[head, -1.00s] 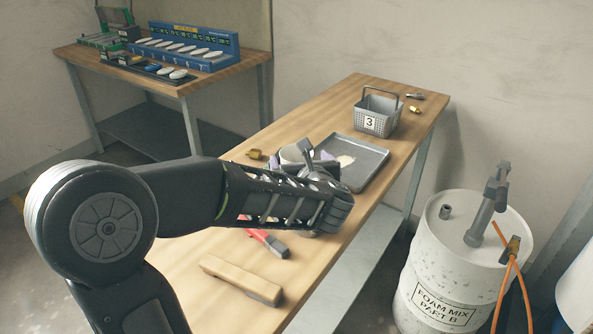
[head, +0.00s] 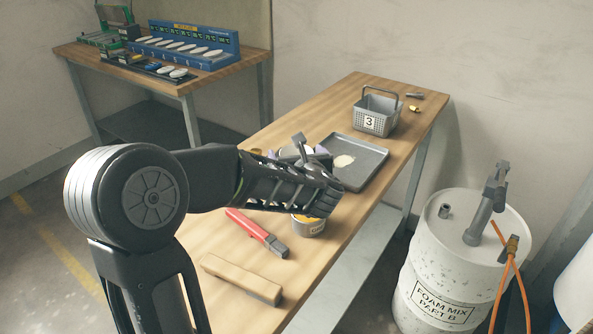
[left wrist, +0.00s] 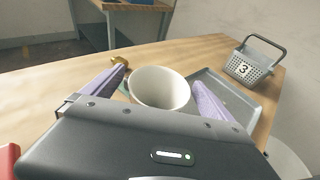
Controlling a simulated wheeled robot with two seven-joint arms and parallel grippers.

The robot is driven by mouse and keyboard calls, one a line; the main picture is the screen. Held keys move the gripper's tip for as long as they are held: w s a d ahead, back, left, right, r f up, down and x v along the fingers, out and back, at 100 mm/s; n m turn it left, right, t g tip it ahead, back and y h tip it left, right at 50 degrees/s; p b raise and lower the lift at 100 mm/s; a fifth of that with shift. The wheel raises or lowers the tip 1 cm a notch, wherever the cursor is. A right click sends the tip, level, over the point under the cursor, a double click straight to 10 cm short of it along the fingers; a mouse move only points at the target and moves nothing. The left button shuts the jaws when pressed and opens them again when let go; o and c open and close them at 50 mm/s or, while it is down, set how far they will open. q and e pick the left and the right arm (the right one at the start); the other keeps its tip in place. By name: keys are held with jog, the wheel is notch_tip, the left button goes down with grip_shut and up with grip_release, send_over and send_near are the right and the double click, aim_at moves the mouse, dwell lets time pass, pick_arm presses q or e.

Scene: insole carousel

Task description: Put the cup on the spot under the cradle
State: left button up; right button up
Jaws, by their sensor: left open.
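The cup (left wrist: 160,88) is white and round, and its open mouth shows in the left wrist view. It stands between the two purple fingers of my left gripper (left wrist: 157,92), which is open, with one finger on each side. I cannot tell whether either finger touches it. In the head view my left gripper (head: 305,153) is over the workbench beside the tray, and my arm hides most of the cup. I cannot make out the cradle or the spot under it for certain. My right gripper is not in view.
A grey tray (head: 369,174) with a pale patch (head: 343,161) lies beyond my gripper. A grey basket (head: 376,115) marked 3 stands farther back. A tin (head: 308,228), a red-handled tool (head: 257,234) and a wooden block (head: 240,280) are nearer. A white drum (head: 437,270) stands right.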

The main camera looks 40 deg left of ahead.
pick_arm(q)
jog(key=c, duration=1.5)
notch_tip(320, 180, up, 10)
jog(key=shift+r+p, duration=0.1)
jog(key=shift+p, duration=0.4)
jog(key=shift+c, duration=0.2)
